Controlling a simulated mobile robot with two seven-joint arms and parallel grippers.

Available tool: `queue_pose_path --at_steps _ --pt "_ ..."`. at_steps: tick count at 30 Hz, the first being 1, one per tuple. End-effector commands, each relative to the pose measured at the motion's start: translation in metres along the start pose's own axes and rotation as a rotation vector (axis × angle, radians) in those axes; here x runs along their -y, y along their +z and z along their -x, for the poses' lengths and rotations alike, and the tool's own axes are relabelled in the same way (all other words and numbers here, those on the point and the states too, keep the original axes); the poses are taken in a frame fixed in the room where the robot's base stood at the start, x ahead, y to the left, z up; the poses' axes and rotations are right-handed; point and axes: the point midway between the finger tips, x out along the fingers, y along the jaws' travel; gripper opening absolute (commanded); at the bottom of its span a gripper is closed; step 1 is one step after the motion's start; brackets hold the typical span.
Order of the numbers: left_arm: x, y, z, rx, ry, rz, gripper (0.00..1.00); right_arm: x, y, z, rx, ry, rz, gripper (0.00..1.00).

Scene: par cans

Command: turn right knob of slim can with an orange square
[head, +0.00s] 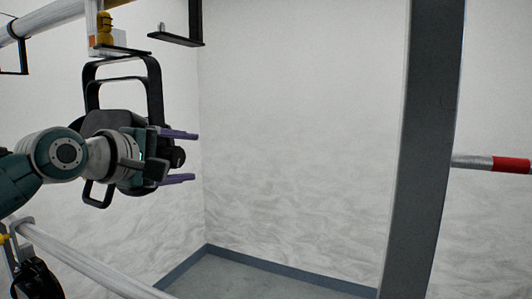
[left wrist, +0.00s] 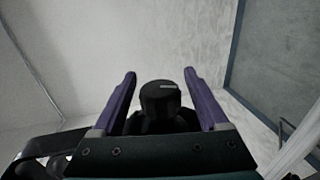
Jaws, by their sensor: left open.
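A black stage can (head: 112,122) hangs by its black yoke from the rail at upper left in the head view. No orange square shows on its visible part. A dark round knob (head: 179,157) sticks out at its right side. The knob also shows in the left wrist view (left wrist: 160,96), with a pale mark on its face. My left gripper (head: 195,157), with purple fingers, is open in front of the can. Its fingers lie on either side of the knob, with gaps visible in the wrist view. My arm hides part of the can. My right gripper is out of view.
A lower rail (head: 85,262) crosses at bottom left, with another black fixture (head: 38,281). A grey post (head: 425,150) stands at right. The middle is open.

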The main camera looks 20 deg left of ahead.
Motion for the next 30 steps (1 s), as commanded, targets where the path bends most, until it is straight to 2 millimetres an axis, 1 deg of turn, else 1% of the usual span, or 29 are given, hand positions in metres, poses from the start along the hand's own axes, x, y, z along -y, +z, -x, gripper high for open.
queue_pose_path --at_steps 4,12,30 --pt "-0.0003 0.0002 -0.0062 0.0 0.001 -0.001 0.77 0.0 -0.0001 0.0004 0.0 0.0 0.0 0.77" --pt "0.0 0.0003 -0.007 0.0 0.0 -0.001 0.77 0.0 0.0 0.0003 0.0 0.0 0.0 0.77" --pt "0.0001 0.0003 -0.0068 0.0 0.0 -0.001 0.09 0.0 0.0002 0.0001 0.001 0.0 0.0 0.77"
